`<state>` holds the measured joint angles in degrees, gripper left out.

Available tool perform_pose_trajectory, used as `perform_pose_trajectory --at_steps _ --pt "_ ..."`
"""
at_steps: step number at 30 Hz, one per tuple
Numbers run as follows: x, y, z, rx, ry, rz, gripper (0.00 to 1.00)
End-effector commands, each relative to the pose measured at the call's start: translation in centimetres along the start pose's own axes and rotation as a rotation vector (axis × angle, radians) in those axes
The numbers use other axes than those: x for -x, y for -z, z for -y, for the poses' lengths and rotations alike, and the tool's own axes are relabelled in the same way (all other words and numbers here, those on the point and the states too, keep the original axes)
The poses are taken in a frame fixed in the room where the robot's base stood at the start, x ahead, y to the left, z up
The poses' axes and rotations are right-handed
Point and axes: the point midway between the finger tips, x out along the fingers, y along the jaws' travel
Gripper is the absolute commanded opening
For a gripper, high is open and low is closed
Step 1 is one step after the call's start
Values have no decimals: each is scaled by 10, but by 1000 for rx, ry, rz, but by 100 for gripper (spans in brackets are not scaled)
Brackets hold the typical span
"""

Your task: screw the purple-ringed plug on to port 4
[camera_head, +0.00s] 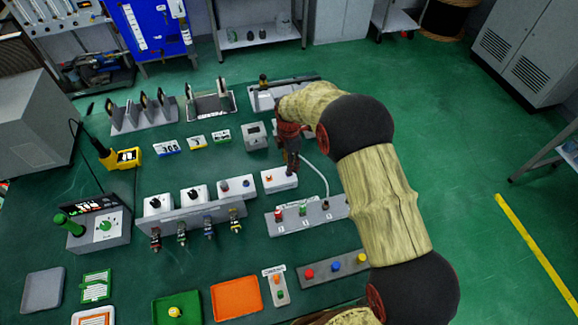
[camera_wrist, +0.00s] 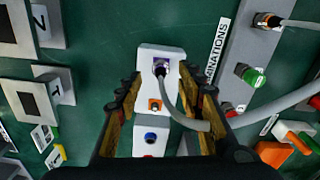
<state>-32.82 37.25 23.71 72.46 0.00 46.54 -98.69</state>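The purple-ringed plug (camera_wrist: 160,66) stands at one end of a white box (camera_wrist: 162,52), with a grey cable (camera_wrist: 171,103) coming out of it. Purple shows around its base; I cannot tell whether it is screwed in. The box also shows in the head view (camera_head: 280,182). My gripper (camera_wrist: 158,86) is open, a finger on each side of the box, the plug lying ahead between them. In the head view my gripper (camera_head: 291,160) points down over the box's right end. A port rail (camera_head: 190,224) with several coloured connectors stands to the left; no number 4 is readable.
A grey strip (camera_head: 305,218) beside the white box carries red and green caps and a cabled connector. A box with red and blue parts (camera_head: 236,187) stands close on the left. A three-button panel (camera_head: 334,268) and an orange tray (camera_head: 236,297) lie in front.

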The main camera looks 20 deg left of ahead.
Motion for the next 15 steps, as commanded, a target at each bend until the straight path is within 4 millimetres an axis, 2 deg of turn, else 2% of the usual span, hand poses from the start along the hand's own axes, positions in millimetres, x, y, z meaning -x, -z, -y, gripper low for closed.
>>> perform_pose_trajectory --at_steps 1,9,15 --pt "13 0 -1 0 -4 1 38" --pt "65 0 -1 0 -3 0 38" --pt "86 0 0 0 0 0 38"
